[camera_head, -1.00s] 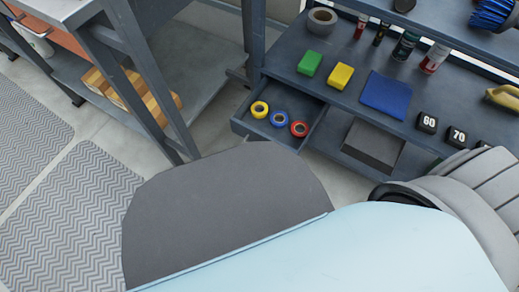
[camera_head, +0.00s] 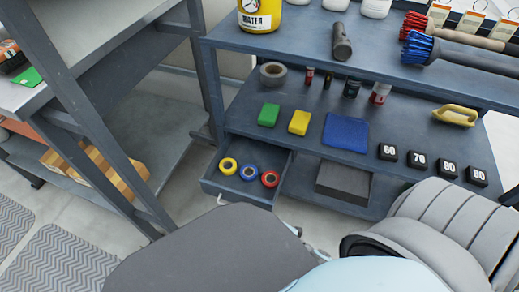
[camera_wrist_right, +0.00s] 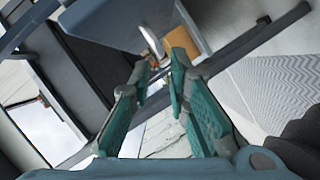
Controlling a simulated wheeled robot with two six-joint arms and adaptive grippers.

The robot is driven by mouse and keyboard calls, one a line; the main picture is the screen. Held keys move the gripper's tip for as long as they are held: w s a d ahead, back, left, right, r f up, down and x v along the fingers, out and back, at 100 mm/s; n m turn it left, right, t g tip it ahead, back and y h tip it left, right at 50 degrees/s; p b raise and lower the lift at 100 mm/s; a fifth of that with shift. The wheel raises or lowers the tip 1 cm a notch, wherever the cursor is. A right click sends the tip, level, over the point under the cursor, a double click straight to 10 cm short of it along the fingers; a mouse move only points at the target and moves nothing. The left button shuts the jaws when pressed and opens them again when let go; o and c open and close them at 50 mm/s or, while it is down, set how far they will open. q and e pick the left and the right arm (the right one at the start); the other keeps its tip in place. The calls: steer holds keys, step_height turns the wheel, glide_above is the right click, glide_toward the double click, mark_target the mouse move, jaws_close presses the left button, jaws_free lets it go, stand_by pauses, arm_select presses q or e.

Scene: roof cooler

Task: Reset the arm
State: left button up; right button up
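My right gripper (camera_wrist_right: 164,75) shows in the right wrist view. Its two teal fingers stand apart with a gap between them, and I see nothing held there. In the head view neither gripper can be made out. Large grey and light-blue parts of my own body and a ribbed grey arm part fill the bottom of that view. My left gripper is not in view.
A dark shelf unit (camera_head: 395,128) holds tape, sponges, a blue cloth (camera_head: 345,132) and numbered black blocks. Its drawer (camera_head: 243,205) is open toward me, with three tape rolls inside. A metal bench (camera_head: 105,35) stands left. Patterned mats (camera_head: 62,268) lie on the floor.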

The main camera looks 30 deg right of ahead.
steer(key=v, duration=0.4)
steer(key=shift+s+d+r, duration=0.1)
steer(key=shift+s, duration=0.1)
steer(key=s+d+f+m+g+h, duration=0.3)
steer(key=s+f+m+g, duration=0.25)
steer(key=f+m, duration=0.3)
steer(key=s+d+f+m+g+h, duration=0.2)
steer(key=s+d+f+m+g, duration=0.15)
steer(key=f+m+g, duration=0.45)
arm_select(q)
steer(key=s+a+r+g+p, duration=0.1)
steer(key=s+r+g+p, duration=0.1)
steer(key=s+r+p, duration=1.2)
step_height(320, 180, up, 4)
steer(key=p, duration=1.3)
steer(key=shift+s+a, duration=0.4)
arm_select(e)
steer(key=s+d+r+n, duration=0.1)
steer(key=s+r+n, duration=0.1)
steer(key=s+r, duration=1.2)
step_height(320, 180, up, 4)
steer(key=shift+d+f, duration=0.1)
steer(key=shift+d, duration=0.2)
